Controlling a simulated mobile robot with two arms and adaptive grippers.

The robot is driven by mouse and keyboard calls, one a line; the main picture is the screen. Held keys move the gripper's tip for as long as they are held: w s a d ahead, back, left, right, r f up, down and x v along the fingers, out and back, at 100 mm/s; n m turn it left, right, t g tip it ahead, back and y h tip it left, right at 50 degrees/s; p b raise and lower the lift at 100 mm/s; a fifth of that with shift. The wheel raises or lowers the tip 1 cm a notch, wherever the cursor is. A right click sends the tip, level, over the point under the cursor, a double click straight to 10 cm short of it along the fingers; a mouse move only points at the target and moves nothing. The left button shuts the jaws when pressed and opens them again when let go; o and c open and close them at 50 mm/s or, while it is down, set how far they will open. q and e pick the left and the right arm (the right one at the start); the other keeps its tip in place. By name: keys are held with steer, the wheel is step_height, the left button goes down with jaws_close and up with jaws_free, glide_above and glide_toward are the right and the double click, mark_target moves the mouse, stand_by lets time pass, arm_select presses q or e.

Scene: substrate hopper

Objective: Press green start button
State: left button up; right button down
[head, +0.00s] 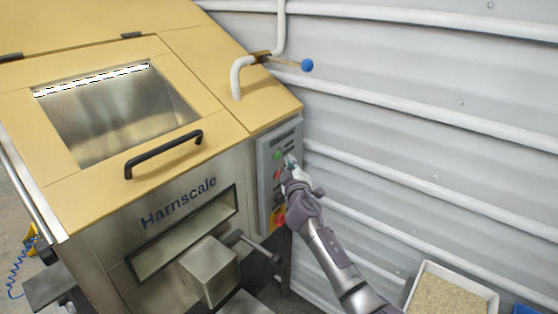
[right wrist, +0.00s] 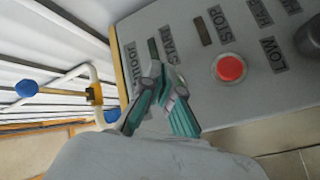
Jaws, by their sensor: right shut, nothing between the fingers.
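The grey control panel (head: 264,178) is on the right side of the hopper machine. A small green button (head: 277,155) shows on it in the head view, above a red button (head: 277,175). My right gripper (head: 290,161) is shut and empty, with its tips at the panel just right of the green button. The red STOP button (right wrist: 230,68) is beside the fingers. My left gripper is not in view.
The steel hopper has a yellow lid with a black handle (head: 163,154). A white pipe and blue-knobbed lever (head: 307,65) rise above the panel. A corrugated wall (head: 430,140) stands to the right. A tray of grain (head: 450,294) is at bottom right.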

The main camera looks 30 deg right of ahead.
steer(key=shift+w+a, duration=0.2)
steer(key=shift+w, duration=0.25)
steer(key=shift+w+b, duration=0.1)
steer(key=shift+b, duration=0.2)
stand_by(0.9)
steer(key=shift+w+a, duration=0.2)
steer(key=shift+w, duration=0.1)
